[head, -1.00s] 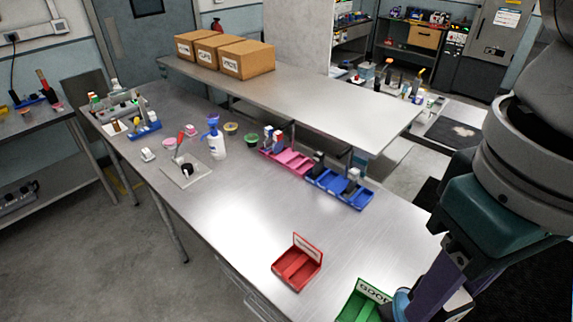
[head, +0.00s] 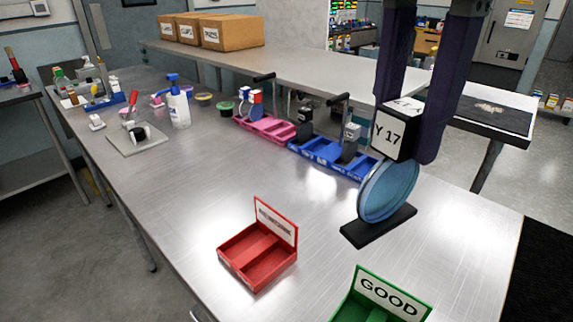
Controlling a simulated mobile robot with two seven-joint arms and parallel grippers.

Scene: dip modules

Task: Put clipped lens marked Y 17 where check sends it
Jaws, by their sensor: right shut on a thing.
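My right gripper (head: 410,128) comes down from the top right, its two dark purple fingers shut on the clipped lens. The lens has a black block with a white label reading Y 17 (head: 388,137) and a round blue, see-through disc (head: 388,190) below it. A flat black foot (head: 378,227) shows under the disc; I cannot tell whether it touches the table. A green tray marked GOOD (head: 388,297) is at the bottom edge, partly cut off. A red tray (head: 258,250) has an upright sign too blurred to read surely. My left gripper is out of view.
A blue rack (head: 322,150) and a pink rack (head: 265,128) hold small upright items. A white and blue bottle (head: 179,108), a small plate with a dark round thing (head: 138,140) and cups stand further left. The steel table (head: 180,200) is clear around the red tray.

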